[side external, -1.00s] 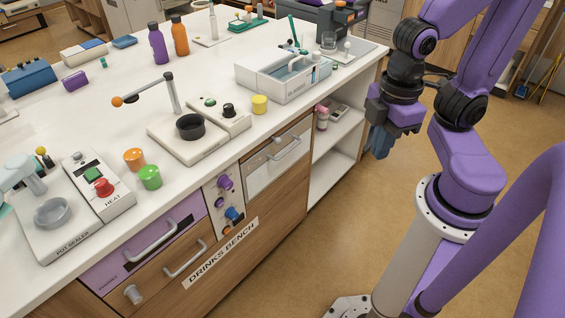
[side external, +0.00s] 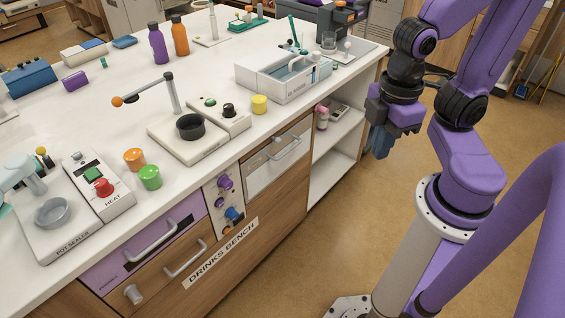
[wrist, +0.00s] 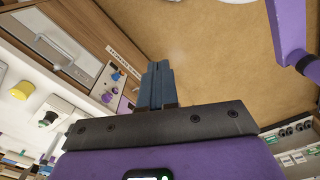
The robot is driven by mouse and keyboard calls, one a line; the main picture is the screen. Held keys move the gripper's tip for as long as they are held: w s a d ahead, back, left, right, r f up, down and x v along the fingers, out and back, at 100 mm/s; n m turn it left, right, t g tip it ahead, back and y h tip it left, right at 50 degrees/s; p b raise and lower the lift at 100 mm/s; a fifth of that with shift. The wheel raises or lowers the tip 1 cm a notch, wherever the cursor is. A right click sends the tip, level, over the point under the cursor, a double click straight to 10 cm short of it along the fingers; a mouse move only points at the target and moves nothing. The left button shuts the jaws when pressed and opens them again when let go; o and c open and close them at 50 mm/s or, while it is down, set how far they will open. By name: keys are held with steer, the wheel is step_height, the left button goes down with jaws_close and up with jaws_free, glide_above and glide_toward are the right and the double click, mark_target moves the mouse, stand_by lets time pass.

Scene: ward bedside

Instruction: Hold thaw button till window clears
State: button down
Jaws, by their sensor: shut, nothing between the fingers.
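My gripper (side external: 379,145) hangs in the air to the right of the bench, clear of it, fingers pointing down. Its two dark blue-grey fingers (wrist: 158,68) are together and empty in the wrist view. A narrow control panel (side external: 225,205) with purple, blue and orange knobs or buttons is on the bench front; it also shows in the wrist view (wrist: 118,83). No thaw label is readable, so I cannot tell which control is the thaw button. A grey-white front with a handle (side external: 277,163) is beside the panel, possibly the window; whether it is frosted is unclear.
The white bench top (side external: 110,100) carries a pot sealer (side external: 62,232), a HEAT box (side external: 98,185), orange, green and yellow caps, bottles and a white sink-like tray (side external: 283,80). A purple drawer (side external: 145,240) has a protruding handle. Open floor lies between gripper and bench front.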

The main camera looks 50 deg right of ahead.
stand_by(0.4)
steer(key=w+a+f+m+y, duration=0.1)
steer(key=w+a+f, duration=0.3)
steer(key=w+a, duration=0.3)
steer(key=w+a+f+y, duration=0.1)
steer(key=w+a+f, duration=0.3)
steer(key=a, duration=0.5)
steer(key=w+a+f+m+t+y, duration=0.1)
steer(key=w+a+f, duration=0.3)
steer(key=f, duration=0.3)
steer(key=w+a+f+m+t, duration=0.1)
steer(key=w+a+f+t, duration=0.1)
steer(key=w+a+f, duration=0.3)
steer(key=w+d+f+m+t, duration=0.1)
steer(key=w+f, duration=0.2)
steer(key=f, duration=0.6)
steer(key=w+d+f+t, duration=0.1)
steer(key=w+f+t, duration=0.15)
steer(key=f, duration=0.65)
steer(key=s+d+f+m+t, duration=0.1)
steer(key=s+d+f+t, duration=0.1)
steer(key=d+f, duration=0.8)
step_height(320, 180, down, 3)
steer(key=shift+r, duration=0.1)
